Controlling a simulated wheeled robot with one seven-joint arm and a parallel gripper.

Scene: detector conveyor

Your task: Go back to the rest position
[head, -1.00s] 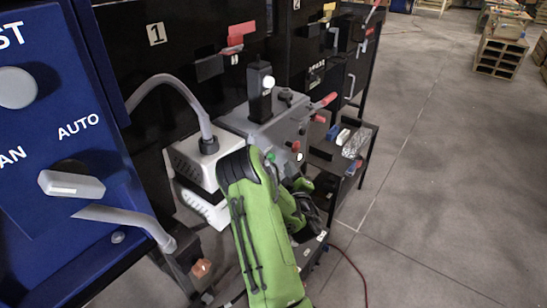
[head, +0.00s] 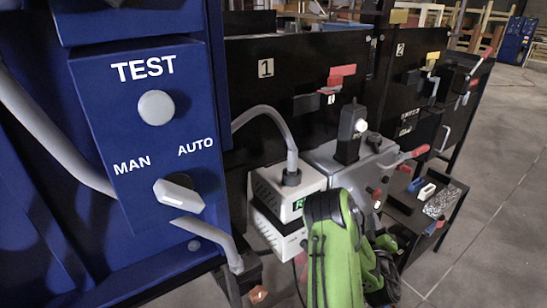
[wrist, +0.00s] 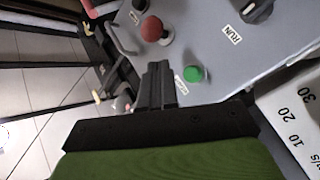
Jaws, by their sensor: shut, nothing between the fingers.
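My gripper (wrist: 158,85) is shut and empty in the wrist view, its dark fingers pressed together. Beyond the fingertips is a grey control panel (wrist: 215,40) with a red button (wrist: 152,29), a green button (wrist: 194,74) and a dark knob (wrist: 256,9) labelled RUN. Whether the fingers touch the panel cannot be told. In the head view my green arm (head: 335,255) reaches up from the bottom centre-right, and its upper part hides the gripper. The grey panel (head: 325,158) stands just behind the arm.
A blue cabinet (head: 120,185) with a TEST button (head: 156,107) and a MAN/AUTO switch (head: 179,195) fills the left. A white box (head: 283,187) with a cable stands beside my arm. A small shelf (head: 400,203) with loose items is at the right. Open floor (head: 495,215) lies further right.

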